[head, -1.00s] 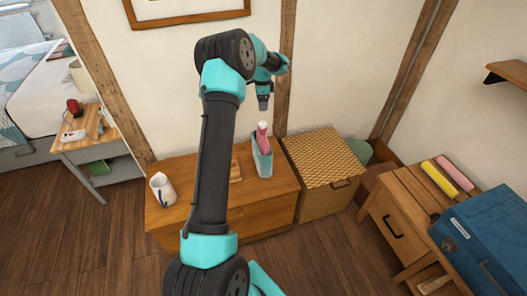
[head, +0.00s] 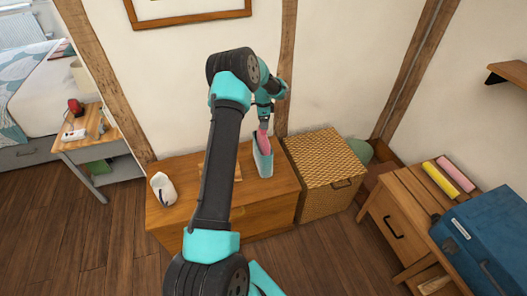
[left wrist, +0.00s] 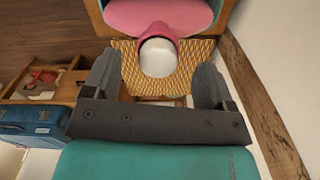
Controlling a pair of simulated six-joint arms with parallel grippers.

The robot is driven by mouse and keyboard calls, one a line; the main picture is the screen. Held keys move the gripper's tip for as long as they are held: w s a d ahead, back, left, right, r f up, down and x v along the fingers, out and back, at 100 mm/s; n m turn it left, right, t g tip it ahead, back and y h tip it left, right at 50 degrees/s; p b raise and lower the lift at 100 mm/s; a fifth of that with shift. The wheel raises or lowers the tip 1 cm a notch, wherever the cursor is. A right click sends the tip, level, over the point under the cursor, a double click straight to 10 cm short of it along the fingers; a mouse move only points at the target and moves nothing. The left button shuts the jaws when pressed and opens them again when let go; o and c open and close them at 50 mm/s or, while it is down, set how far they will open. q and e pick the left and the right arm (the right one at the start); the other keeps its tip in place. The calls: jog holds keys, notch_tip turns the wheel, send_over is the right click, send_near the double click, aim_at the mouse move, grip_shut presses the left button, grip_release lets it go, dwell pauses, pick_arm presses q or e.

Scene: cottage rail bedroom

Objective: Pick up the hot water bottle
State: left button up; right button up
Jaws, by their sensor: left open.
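The pink hot water bottle (head: 263,144) stands neck up in a grey-teal open bin (head: 264,165) on the wooden chest; its lower part is hidden by the bin. In the left wrist view its pink shoulder (left wrist: 160,14) is at the top edge, with the white stopper (left wrist: 158,58) toward the camera. My left gripper (head: 264,125) is just above the bottle's top, pointing down. In the left wrist view the jaws (left wrist: 157,72) are open, one finger on each side of the stopper, with nothing gripped. My right gripper is not in view.
On the chest (head: 265,208), a white jug (head: 162,188) stands at the left and a small wooden item (head: 207,168) lies partly behind my arm. A woven hamper (head: 322,165) is close on the right. The wall with its timber post (head: 285,65) is close behind.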

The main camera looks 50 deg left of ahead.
aim_at(263, 143)
pick_arm(q)
jog(key=shift+f, duration=2.6)
grip_shut()
